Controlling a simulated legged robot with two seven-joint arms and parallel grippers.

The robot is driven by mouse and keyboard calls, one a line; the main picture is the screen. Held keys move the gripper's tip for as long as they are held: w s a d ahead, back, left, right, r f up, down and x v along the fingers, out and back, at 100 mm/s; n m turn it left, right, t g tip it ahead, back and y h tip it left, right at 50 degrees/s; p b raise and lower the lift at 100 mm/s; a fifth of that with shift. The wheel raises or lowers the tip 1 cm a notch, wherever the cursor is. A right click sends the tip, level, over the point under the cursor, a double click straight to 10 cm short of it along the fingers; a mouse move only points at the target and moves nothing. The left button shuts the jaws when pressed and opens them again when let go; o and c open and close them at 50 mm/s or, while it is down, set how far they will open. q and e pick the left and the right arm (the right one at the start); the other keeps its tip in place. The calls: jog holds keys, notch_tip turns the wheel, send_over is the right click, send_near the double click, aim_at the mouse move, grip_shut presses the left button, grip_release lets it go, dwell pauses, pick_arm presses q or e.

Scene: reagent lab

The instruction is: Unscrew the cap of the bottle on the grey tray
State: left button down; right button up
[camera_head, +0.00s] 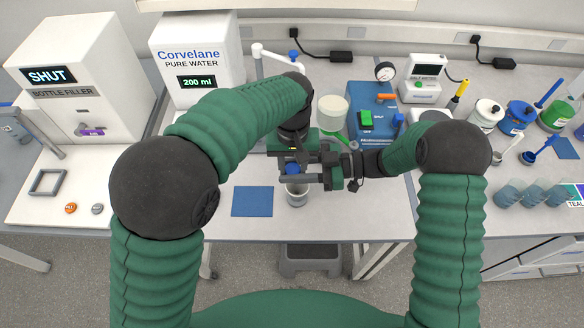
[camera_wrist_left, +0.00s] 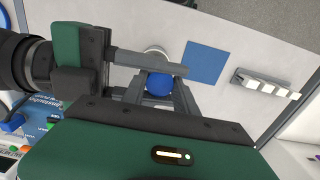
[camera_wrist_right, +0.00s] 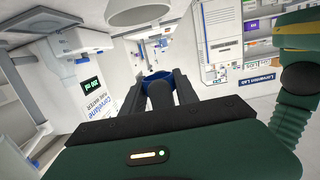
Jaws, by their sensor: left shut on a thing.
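A blue cap-like piece (camera_head: 292,169) shows between the gripper fingers at mid-table. It also shows in the left wrist view (camera_wrist_left: 159,86) and the right wrist view (camera_wrist_right: 157,77). My left gripper (camera_wrist_left: 160,92) comes down from above and is shut on this blue piece. My right gripper (camera_wrist_right: 164,88) comes in from the right, its fingers apart on either side of the blue piece; I cannot tell if they touch it. A pale round vessel (camera_head: 297,195) stands below the fingers. The grippers hide most of the bottle, and I cannot make out the grey tray.
A blue mat (camera_head: 252,201) lies left of the vessel. A blue instrument box (camera_head: 372,120) stands behind right. The water dispenser (camera_head: 197,65) and bottle filler (camera_head: 75,80) stand at back left. Several capped bottles (camera_head: 487,114) and teal cups (camera_head: 532,194) are at the right.

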pick_arm(q)
jog(key=shift+w, duration=0.1)
pick_arm(e)
jog(key=shift+s+a, duration=0.1)
jog(key=c, duration=0.5)
pick_arm(q)
jog(key=c, duration=0.9)
grip_release()
